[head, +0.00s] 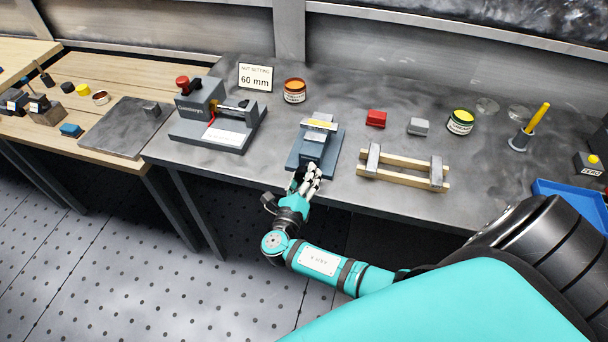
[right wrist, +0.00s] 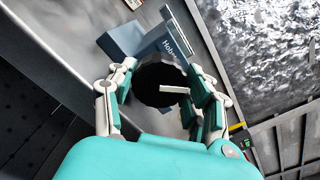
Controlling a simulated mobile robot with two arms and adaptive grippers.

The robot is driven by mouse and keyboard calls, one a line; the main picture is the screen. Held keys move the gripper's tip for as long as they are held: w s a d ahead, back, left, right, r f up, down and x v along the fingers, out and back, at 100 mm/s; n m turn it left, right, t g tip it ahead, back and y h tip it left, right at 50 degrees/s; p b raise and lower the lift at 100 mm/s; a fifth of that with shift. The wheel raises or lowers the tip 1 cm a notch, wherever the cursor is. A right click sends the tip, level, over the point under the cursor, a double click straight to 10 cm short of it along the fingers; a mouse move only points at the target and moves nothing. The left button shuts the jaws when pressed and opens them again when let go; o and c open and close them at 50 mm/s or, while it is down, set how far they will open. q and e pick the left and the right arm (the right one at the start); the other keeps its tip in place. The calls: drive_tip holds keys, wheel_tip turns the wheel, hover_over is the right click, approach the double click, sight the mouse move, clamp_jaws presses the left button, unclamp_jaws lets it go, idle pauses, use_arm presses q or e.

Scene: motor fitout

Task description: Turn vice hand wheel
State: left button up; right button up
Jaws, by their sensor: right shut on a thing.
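The small blue-grey vice (head: 318,145) stands near the front edge of the metal bench in the head view. Its body also shows in the right wrist view (right wrist: 130,38), with white lettering on it. The black round hand wheel (right wrist: 156,76) faces my right wrist camera, with a pale strip on it. My right gripper (head: 306,178) is at the front of the vice. In the right wrist view its fingers (right wrist: 163,85) are shut around the wheel, one side on each rim. In the head view the hand hides most of the wheel. My left gripper is not in view.
Right of the vice, a wooden frame with metal bars (head: 405,167) lies close by. A grey machine with a red knob (head: 210,115) stands to the left, behind it a "60 mm" sign (head: 255,77). Red (head: 376,118) and grey (head: 418,126) blocks sit behind the frame.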

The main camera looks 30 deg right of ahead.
drive_tip(key=o, duration=1.2)
drive_tip(key=shift+s+a, duration=0.15)
drive_tip(key=shift+a, duration=0.05)
drive_tip(key=v, duration=1.1)
drive_tip(key=shift+s+a, duration=0.2)
